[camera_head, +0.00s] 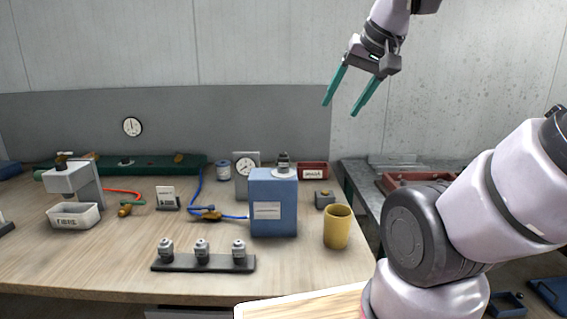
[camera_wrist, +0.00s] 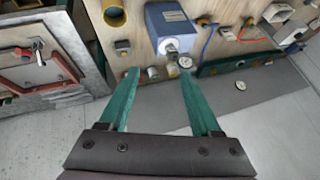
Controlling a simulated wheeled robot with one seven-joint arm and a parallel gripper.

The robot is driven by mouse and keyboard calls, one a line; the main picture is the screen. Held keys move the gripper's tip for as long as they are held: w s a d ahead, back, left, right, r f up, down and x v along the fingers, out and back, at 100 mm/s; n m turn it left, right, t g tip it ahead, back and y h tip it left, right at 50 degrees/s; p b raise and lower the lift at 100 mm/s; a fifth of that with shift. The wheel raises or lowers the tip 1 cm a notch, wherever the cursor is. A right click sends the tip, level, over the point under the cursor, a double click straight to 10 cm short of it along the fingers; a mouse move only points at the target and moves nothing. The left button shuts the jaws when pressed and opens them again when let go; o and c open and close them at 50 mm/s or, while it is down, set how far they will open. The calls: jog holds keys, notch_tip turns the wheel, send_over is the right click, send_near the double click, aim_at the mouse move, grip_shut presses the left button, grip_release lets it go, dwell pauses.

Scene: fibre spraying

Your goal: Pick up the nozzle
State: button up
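Several small grey nozzle-like fittings are in the head view; I cannot tell which is the task's nozzle. Three stand upright in a row, left (camera_head: 166,249), middle (camera_head: 201,248) and right (camera_head: 239,251), on a dark rack (camera_head: 215,265) near the table's front. Another fitting (camera_head: 283,160) sits on top of a blue box (camera_head: 273,220); the box also shows in the wrist view (camera_wrist: 162,17). My gripper (camera_head: 342,108) is raised high above and behind the table, with its green fingers apart and empty. The wrist view shows the open fingers (camera_wrist: 158,74) with nothing between them.
A yellow cup (camera_head: 337,230) stands right of the box. A white bin (camera_head: 74,216), a red hose (camera_head: 122,192), a blue hose (camera_head: 194,195) and a gauge (camera_head: 246,168) are on the wooden table (camera_head: 110,262). A grey side bench (camera_head: 363,188) holds a red tray (camera_head: 400,180).

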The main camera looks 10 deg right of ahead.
jog(key=w+a+f+n+g, duration=0.2)
jog(key=w+n+g, duration=0.1)
jog(key=w+n, duration=0.6)
jog(key=n+g+y, duration=0.3)
jog(key=n, duration=0.7)
send_near(283, 156)
jog(key=shift+h, duration=0.3)
jog(key=x, duration=0.7)
jog(key=w+x, duration=0.1)
jog(key=x, duration=0.2)
jog(key=shift+w+a+f, duration=0.1)
jog(key=shift+f, duration=0.2)
grip_shut()
